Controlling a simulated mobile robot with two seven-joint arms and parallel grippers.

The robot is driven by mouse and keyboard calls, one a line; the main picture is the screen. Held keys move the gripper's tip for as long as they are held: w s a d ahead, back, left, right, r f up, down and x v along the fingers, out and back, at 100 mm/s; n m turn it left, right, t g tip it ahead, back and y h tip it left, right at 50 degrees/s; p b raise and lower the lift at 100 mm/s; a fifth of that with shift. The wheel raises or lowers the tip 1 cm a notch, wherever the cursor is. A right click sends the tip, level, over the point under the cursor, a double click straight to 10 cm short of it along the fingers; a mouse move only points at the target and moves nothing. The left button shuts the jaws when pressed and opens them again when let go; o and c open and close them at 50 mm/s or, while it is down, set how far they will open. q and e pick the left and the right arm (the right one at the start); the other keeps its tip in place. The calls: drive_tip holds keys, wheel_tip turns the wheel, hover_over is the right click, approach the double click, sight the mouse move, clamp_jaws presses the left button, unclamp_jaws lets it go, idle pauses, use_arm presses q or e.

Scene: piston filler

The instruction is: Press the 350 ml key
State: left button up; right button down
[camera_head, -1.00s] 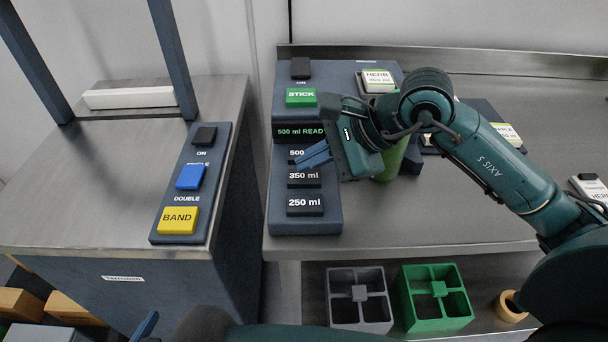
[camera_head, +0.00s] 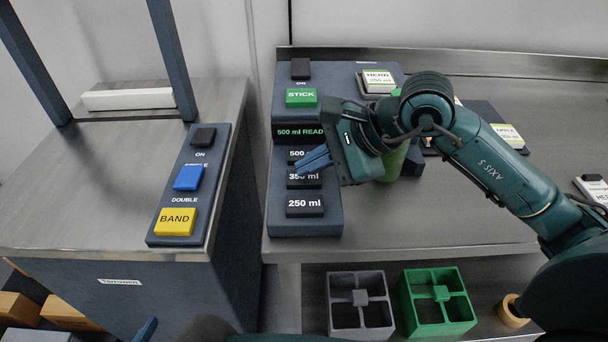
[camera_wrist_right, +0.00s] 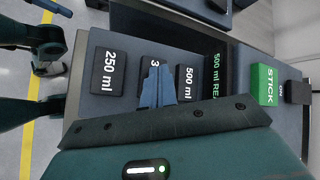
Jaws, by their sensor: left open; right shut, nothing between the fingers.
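The black 350 ml key (camera_head: 306,182) sits on the blue key panel between the 500 ml key (camera_head: 296,155) and the 250 ml key (camera_head: 305,206). My right gripper (camera_head: 300,167) is shut and empty, its blue fingertips over the upper part of the 350 ml key and partly covering its label. In the right wrist view, the shut fingers (camera_wrist_right: 157,82) hide much of the 350 ml key (camera_wrist_right: 150,65). I cannot tell whether they touch it. The display (camera_head: 300,132) reads "500 ml READ", its end hidden. A blue part of my left gripper (camera_head: 147,329) shows at the bottom edge.
The green STICK key (camera_head: 301,97) and a black ON key (camera_head: 300,68) are higher on the panel. A green cylinder (camera_head: 390,165) stands partly hidden behind my right gripper. Another panel at left has blue DOUBLE (camera_head: 189,177) and yellow BAND (camera_head: 175,221) keys.

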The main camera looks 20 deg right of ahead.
sight(312, 178)
drive_tip(key=shift+f+b, duration=0.3)
drive_tip(key=shift+b, duration=0.05)
idle(0.6)
drive_tip(key=shift+r+p, duration=0.45)
drive_tip(key=shift+r, duration=0.45)
drive_tip(key=shift+r, duration=0.15)
drive_tip(key=shift+r+p, duration=1.5)
drive_tip(key=shift+r, duration=0.9)
